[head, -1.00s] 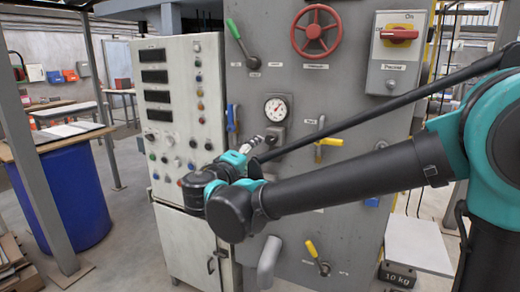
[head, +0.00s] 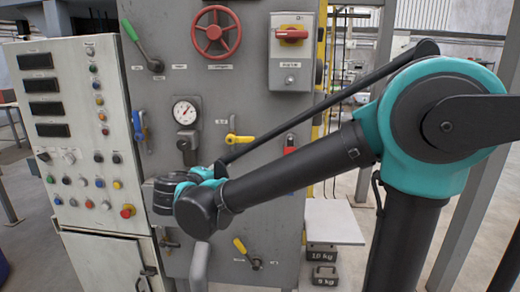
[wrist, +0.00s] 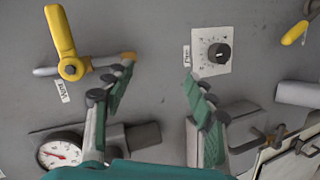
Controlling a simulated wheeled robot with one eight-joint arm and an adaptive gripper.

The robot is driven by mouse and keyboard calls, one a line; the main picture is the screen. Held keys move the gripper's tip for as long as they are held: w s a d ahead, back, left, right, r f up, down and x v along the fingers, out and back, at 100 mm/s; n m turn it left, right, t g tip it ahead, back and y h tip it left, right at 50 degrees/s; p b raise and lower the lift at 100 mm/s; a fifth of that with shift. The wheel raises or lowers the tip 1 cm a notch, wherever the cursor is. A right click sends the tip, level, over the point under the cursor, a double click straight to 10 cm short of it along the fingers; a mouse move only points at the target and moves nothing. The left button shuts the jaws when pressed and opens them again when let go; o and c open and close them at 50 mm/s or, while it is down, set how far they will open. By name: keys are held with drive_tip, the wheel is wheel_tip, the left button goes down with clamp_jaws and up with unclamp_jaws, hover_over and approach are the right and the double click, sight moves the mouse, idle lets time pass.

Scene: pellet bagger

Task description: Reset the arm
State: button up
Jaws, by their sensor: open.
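My arm stretches leftward across the front of the grey machine panel (head: 262,125) in the head view. Its wrist end is in front of the lower middle of the panel, and the fingers cannot be made out there. In the wrist view my gripper (wrist: 158,80) is open, with its two fingers spread apart. I see nothing held between them, only grey panel behind. A yellow valve handle (wrist: 62,38) is beyond the left finger, and a black dial on a white plate (wrist: 217,52) is beyond the right finger.
A round gauge (head: 185,112), red handwheel (head: 216,32), green lever (head: 131,32) and red switch (head: 291,34) are on the panel. A control cabinet (head: 75,125) stands left. Kilogram weights (head: 324,274) sit beneath a pale platform (head: 333,222) at right.

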drive_tip(key=s+d+f+m+g, duration=0.1)
drive_tip(key=d+f+m+g, duration=0.25)
drive_tip(key=d+f, duration=0.65)
drive_tip(key=s+d+f+m+g, duration=0.15)
drive_tip(key=d+f+g, duration=0.3)
drive_tip(key=d, duration=0.95)
drive_tip(key=s+d+f+m+g+y, duration=0.1)
drive_tip(key=s+d+f+m+y, duration=0.3)
drive_tip(key=s+f, duration=0.7)
drive_tip(key=d+m, duration=0.2)
drive_tip(key=d, duration=0.2)
drive_tip(key=shift+s+d+f+m+g, duration=0.3)
drive_tip(key=shift+s+m+g, duration=0.05)
drive_tip(key=shift+m+g, duration=0.05)
